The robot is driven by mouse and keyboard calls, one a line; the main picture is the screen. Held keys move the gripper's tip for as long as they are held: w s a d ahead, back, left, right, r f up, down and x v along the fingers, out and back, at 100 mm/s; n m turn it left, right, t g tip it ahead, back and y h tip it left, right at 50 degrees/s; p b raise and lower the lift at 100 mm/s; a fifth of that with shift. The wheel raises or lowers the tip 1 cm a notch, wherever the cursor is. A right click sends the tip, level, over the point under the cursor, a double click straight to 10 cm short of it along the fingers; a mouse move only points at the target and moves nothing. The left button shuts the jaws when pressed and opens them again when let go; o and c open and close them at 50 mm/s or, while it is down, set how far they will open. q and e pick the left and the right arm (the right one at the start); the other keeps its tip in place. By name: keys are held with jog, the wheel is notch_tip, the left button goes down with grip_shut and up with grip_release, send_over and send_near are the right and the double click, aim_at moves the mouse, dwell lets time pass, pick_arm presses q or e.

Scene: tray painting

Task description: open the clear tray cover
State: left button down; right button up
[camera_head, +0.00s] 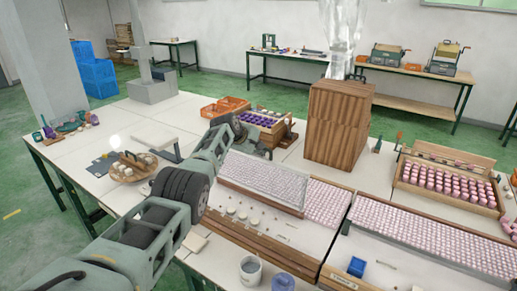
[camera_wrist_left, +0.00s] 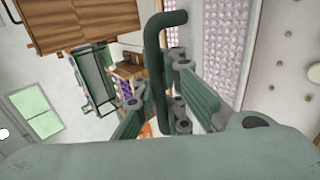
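The clear tray cover (camera_head: 268,178) looks like a pale, see-through panel over a wooden tray of pink pieces (camera_head: 328,204) in the middle of the head view. I cannot tell whether it lies flat or is tilted. My left gripper (camera_head: 240,130) is at the cover's far left corner. In the left wrist view my left gripper (camera_wrist_left: 165,105) has its fingers apart. A dark green bent bar (camera_wrist_left: 153,65) stands between them in the picture, and contact is unclear. A patterned pale surface, likely the cover or tray, lies just beyond. My right gripper is not in view.
A wooden cabinet (camera_head: 338,122) stands behind the trays. A crate of purple pieces (camera_head: 262,126) is behind my left gripper. Another tray of pink pieces (camera_head: 440,235) lies to the right. Cups (camera_head: 250,269) stand at the front. The table's left part has clear patches.

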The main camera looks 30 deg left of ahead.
pick_arm(q)
jog(key=shift+w+a+r, duration=0.1)
jog(key=shift+w+r, duration=0.15)
jog(key=shift+r, duration=0.45)
jog(key=c, duration=1.8)
grip_release()
jog(key=shift+s, duration=0.3)
jog(key=shift+f, duration=0.2)
jog(key=shift+s+r, duration=0.1)
jog(key=shift+s, duration=0.05)
jog(key=shift+v, duration=5.9)
